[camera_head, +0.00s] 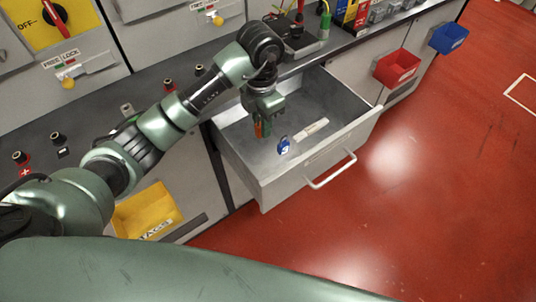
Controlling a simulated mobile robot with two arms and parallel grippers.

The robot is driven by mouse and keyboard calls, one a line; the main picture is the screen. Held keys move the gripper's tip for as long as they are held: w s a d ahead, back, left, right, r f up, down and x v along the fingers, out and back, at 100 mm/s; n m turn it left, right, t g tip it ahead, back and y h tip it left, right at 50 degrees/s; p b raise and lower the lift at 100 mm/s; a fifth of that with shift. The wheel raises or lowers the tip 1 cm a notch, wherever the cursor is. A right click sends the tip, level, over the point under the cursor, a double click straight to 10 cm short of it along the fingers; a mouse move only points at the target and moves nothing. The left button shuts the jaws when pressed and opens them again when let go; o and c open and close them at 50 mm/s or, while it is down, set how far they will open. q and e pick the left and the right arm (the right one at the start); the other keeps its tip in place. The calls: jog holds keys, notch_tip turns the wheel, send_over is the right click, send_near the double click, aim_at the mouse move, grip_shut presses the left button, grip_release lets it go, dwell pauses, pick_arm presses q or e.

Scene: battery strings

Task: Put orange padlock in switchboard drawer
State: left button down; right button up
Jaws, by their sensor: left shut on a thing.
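The switchboard drawer (260,170) is pulled open and shows as a grey metal box with a bar handle on its front. My left gripper (262,121) points down inside the drawer's outline, near its back left part. It is shut on the orange padlock (258,130), of which a small orange piece shows below the fingers. I cannot tell whether the padlock touches the drawer floor. A blue padlock (284,146) and a pale tag-like strip (311,129) lie in the drawer to the right. My right gripper is not in view.
A yellow tag bin (146,211) hangs on the cabinet front left of the drawer. A red bin (397,67) and a blue bin (448,38) hang to the right. Terminals and tools stand on the dark counter behind. The red floor ahead is clear.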

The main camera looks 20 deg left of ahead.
pick_arm(q)
send_over(264, 166)
notch_tip(264, 166, down, 8)
jog(key=r, duration=0.1)
notch_tip(264, 166, down, 5)
jog(key=shift+s+r+p, duration=0.1)
jog(key=shift+p, duration=0.35)
notch_tip(264, 166, down, 5)
jog(key=shift+r, duration=0.1)
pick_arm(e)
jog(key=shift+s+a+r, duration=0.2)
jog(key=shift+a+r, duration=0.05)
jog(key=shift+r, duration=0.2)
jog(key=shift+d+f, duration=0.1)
pick_arm(q)
jog(key=shift+f, duration=0.3)
jog(key=c, duration=1.3)
grip_release()
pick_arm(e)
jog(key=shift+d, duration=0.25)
